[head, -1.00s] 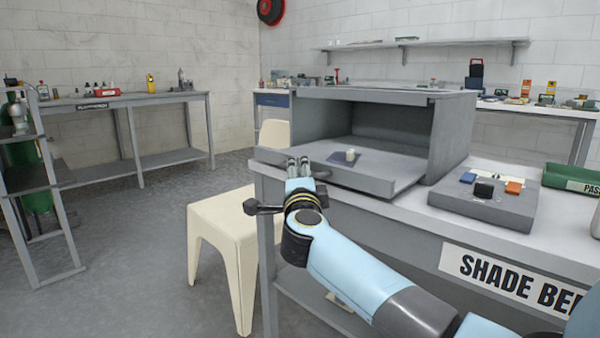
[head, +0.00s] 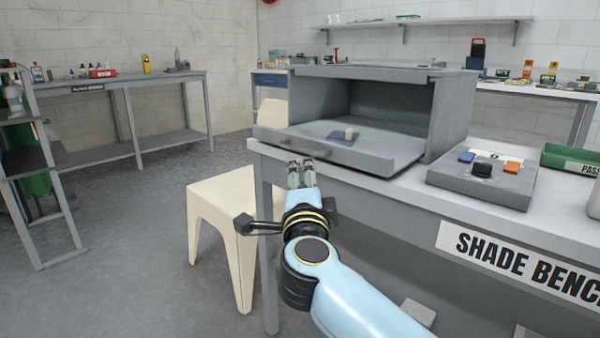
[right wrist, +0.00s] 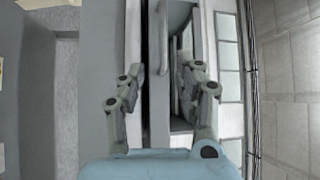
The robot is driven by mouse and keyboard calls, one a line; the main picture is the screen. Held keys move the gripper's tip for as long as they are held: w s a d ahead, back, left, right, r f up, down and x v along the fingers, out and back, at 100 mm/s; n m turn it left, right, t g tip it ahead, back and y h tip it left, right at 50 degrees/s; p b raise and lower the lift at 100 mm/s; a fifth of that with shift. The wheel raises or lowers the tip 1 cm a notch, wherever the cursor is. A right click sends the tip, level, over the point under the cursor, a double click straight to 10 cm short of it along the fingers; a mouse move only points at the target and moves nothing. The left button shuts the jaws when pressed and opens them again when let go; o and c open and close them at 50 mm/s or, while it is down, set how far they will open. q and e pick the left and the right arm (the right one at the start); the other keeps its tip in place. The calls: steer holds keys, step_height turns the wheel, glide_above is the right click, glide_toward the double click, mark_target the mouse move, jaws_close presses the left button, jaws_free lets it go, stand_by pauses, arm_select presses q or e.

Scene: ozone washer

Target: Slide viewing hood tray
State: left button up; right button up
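The viewing hood (head: 455,115) is a grey open-fronted box on the shade bench. Its tray (head: 385,155) sticks out of the front, with a handle (head: 308,149) on its front face. My right gripper (head: 301,172) is just in front of and below the tray's front edge in the head view. In the right wrist view my right gripper (right wrist: 165,82) has its fingers spread apart, with grey panel edges seen between them; contact cannot be told. My left gripper is not in view.
A grey block (head: 480,190) with blue, black and orange pieces sits right of the tray on the bench. A green bin (head: 570,158) is farther right. A cream stool (head: 225,205) stands left of my right arm. Open floor lies to the left.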

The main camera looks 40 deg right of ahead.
steer(key=s+d+f+m+g+h, duration=0.3)
steer(key=d+f+m+g, duration=0.1)
steer(key=f+g, duration=0.15)
steer(key=m+g+b, duration=0.3)
steer(key=m+g, duration=0.3)
steer(key=g, duration=0.2)
glide_toward(295, 149)
steer(key=b+x, duration=0.1)
steer(key=x, duration=0.9)
steer(key=shift+d, duration=0.25)
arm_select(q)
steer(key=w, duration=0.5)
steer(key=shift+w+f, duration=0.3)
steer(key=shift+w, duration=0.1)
arm_select(e)
jaws_close()
